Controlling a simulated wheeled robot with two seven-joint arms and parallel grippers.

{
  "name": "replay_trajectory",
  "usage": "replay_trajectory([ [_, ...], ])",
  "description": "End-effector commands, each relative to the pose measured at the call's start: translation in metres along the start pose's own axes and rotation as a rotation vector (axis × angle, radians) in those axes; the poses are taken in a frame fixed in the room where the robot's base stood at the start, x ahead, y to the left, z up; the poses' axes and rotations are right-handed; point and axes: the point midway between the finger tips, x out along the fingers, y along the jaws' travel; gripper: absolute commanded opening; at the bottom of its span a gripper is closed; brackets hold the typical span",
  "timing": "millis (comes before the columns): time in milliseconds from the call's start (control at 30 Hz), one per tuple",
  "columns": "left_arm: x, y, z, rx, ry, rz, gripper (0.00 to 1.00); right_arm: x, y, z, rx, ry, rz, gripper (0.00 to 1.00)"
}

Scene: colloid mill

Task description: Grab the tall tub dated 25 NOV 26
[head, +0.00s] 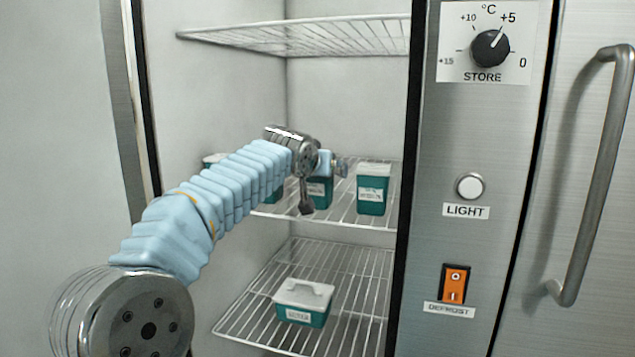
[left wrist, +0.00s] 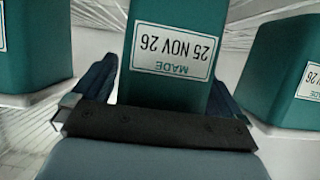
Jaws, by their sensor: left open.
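A tall teal tub (left wrist: 150,85) fills the middle of the left wrist view, its white label reading MADE 25 NOV 26, upside down in the picture. My left gripper (left wrist: 165,90) is open, with one dark blue finger on each side of this tub. I cannot tell whether the fingers touch it. In the head view a teal tub (head: 319,194) stands on the middle wire shelf, partly hidden behind my left gripper (head: 325,178). My right gripper is not in view.
Another tall tub (head: 372,193) stands on the same shelf to the right, and others are partly hidden behind my arm. A short tub (head: 302,304) sits on the lower shelf (head: 250,316). The upper shelf (head: 300,36) is empty. The control panel (head: 468,130) borders the opening.

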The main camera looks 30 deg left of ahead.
Motion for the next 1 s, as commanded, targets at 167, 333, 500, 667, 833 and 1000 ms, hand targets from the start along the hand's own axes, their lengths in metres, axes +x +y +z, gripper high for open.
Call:
replay_trajectory([
  [167, 0.0, 0.0, 0.0, 0.0, 0.0, 0.0, 0.88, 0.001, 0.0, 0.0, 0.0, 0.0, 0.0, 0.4],
  [333, 0.0, 0.0, 0.0, 0.0, -0.001, 0.0, 0.62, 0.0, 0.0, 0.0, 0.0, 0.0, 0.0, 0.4],
  [500, 0.0, 0.0, 0.0, 0.0, -0.001, 0.0, 0.36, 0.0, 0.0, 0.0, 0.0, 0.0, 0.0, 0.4],
  [667, -0.001, 0.0, -0.001, -0.001, 0.001, 0.001, 0.29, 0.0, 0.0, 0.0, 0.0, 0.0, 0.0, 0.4],
  [833, -0.002, 0.0, -0.003, -0.001, 0.002, 0.001, 0.29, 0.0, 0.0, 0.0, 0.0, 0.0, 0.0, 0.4],
  [1000, -0.007, 0.0, -0.018, -0.001, 0.003, -0.001, 0.29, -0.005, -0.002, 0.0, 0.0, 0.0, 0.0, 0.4],
])
